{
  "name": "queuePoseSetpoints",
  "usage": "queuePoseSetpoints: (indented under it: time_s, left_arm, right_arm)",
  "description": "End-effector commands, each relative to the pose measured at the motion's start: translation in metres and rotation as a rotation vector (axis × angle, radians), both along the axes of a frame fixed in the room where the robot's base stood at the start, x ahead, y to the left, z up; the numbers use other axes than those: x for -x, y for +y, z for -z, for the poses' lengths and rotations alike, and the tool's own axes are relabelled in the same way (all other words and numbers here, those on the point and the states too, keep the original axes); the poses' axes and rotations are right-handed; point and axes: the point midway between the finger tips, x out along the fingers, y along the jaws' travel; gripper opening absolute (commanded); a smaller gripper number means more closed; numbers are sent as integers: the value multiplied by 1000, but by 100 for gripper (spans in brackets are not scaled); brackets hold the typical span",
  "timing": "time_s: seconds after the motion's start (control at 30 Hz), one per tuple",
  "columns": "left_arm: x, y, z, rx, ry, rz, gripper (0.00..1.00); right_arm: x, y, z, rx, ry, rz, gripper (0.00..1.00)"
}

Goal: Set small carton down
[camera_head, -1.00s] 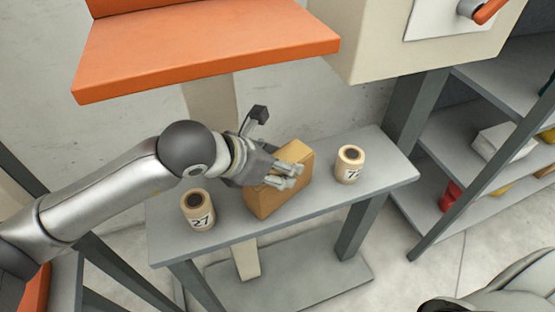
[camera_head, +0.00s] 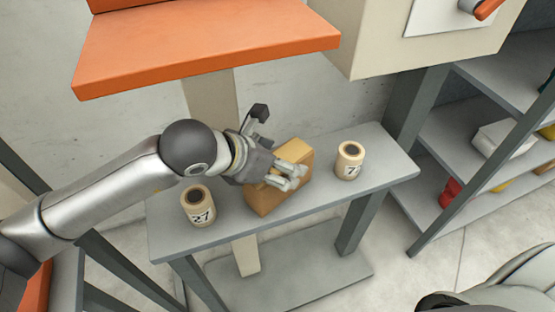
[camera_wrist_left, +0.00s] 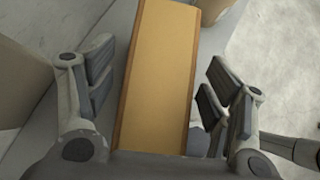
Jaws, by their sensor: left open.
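The small carton (camera_head: 268,202) is a tan-orange box on the grey bench (camera_head: 375,185), between two labelled rolls. My left gripper (camera_head: 287,176) is over the carton from the left and hides part of it in the head view. In the left wrist view the carton (camera_wrist_left: 158,75) lies between the two fingers of my open left gripper (camera_wrist_left: 155,95). A gap shows between the left finger and the carton; the right finger is close beside it, and I cannot tell whether it touches.
A roll marked 27 (camera_head: 198,207) stands left of the carton, and a roll marked 7 (camera_head: 349,161) stands to its right. An orange shelf (camera_head: 205,50) overhangs behind the arm. A grey shelf rack (camera_head: 465,140) stands at the right. The bench's right end is clear.

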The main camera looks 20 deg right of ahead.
Motion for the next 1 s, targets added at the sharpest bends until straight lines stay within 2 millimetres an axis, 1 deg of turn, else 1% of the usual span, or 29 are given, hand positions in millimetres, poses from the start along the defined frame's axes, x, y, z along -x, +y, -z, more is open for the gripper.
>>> queuePoseSetpoints:
  time_s: [0.3, 0.4, 0.5, 0.87, 0.97, 1.0]
  left_arm:
    - [15, 34, -35, 0, -4, -1, 75]
    - [18, 42, -45, 1, -2, -1, 75]
    - [21, 47, -51, 0, 0, -1, 75]
    - [23, 48, -54, 3, 3, 1, 75]
    - [31, 41, -54, 39, 31, 26, 75]
    - [38, 36, -56, 71, 54, 46, 75]
  right_arm:
    - [-1, 1, 15, -1, -2, 1, 0]
    - [-1, 2, 17, -2, -2, 1, 0]
    - [-1, 3, 18, -4, -1, 2, 0]
    - [-1, 3, 18, -4, -2, 2, 0]
    - [-3, 3, 17, -3, -4, 2, 0]
    - [-5, 3, 17, -4, -7, 2, 0]
